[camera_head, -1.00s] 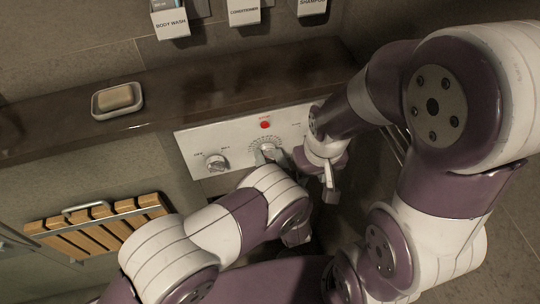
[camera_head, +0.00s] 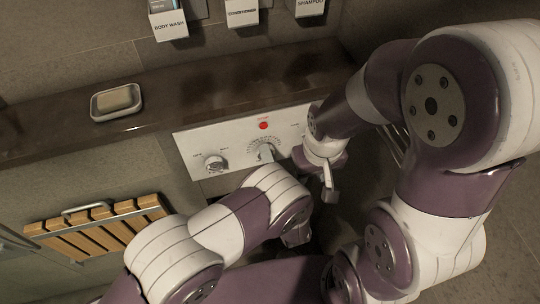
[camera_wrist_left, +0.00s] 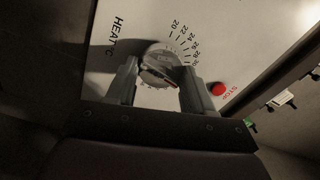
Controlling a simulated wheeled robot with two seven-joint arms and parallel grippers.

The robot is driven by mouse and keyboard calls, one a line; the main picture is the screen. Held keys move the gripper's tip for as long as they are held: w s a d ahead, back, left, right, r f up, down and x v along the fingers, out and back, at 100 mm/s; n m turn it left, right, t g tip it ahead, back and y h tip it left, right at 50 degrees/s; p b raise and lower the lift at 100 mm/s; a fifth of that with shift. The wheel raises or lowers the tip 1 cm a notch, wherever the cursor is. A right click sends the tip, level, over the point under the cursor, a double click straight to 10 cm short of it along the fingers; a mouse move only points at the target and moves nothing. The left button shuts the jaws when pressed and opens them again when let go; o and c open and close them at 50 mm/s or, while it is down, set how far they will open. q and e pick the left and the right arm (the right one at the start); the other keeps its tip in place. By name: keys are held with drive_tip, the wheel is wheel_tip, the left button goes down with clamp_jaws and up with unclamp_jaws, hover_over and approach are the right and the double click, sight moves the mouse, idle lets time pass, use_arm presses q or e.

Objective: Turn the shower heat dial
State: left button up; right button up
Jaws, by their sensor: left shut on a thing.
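The white control panel (camera_head: 200,141) is on the wall below the ledge. The heat dial, a round grey knob (camera_wrist_left: 160,54), sits among printed numbers beside the word HEAT°C in the left wrist view. My left gripper (camera_wrist_left: 160,72) has one finger on each side of the dial and is shut on it. A dark red mark shows on the knob between the fingers. In the head view the dial (camera_head: 266,147) is partly covered by my left gripper. My right gripper (camera_head: 328,186) hangs right of the panel, apart from it; its opening is unclear.
A second knob (camera_head: 215,163) is on the panel's left. A red stop button (camera_head: 264,125) sits above the dial. A soap dish (camera_head: 117,101) stands on the dark ledge (camera_head: 220,88). A folded wooden slatted seat (camera_head: 98,228) is at lower left.

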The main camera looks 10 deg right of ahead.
use_arm(q)
drive_tip(key=shift+r+m, duration=0.1)
drive_tip(key=shift+m, duration=1)
drive_tip(key=o, duration=1)
drive_tip(key=shift+o, duration=0.2)
drive_tip(key=shift+a, duration=0.2)
